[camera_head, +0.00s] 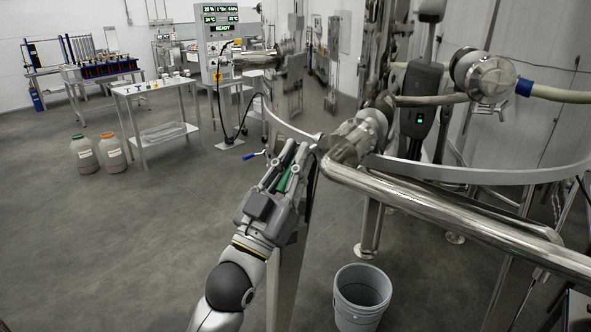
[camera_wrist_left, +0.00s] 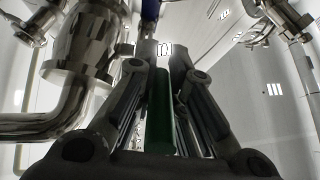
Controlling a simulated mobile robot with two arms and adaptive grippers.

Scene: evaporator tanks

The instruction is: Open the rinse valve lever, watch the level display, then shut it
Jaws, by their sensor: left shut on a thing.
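My left gripper (camera_head: 294,152) reaches up beside the end of the steel pipe, left of a clamped pipe joint. Its fingers are closed around a green lever handle (camera_head: 284,181), taken to be the rinse valve lever. In the left wrist view the green handle (camera_wrist_left: 159,115) runs upright between the fingers (camera_wrist_left: 159,60). The valve body behind it is partly hidden. The display (camera_head: 220,20) stands on a grey cabinet at the back, lit with green figures and the word READY; the small figures are hard to read. My right gripper is not in view.
A blue-handled lever (camera_head: 255,154) sticks out just left of my gripper. A grey bucket (camera_head: 362,296) stands on the floor below the pipe (camera_head: 450,205). A curved steel rail (camera_head: 500,176) borders the tanks. White tables and two tubs stand far left, with clear floor before them.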

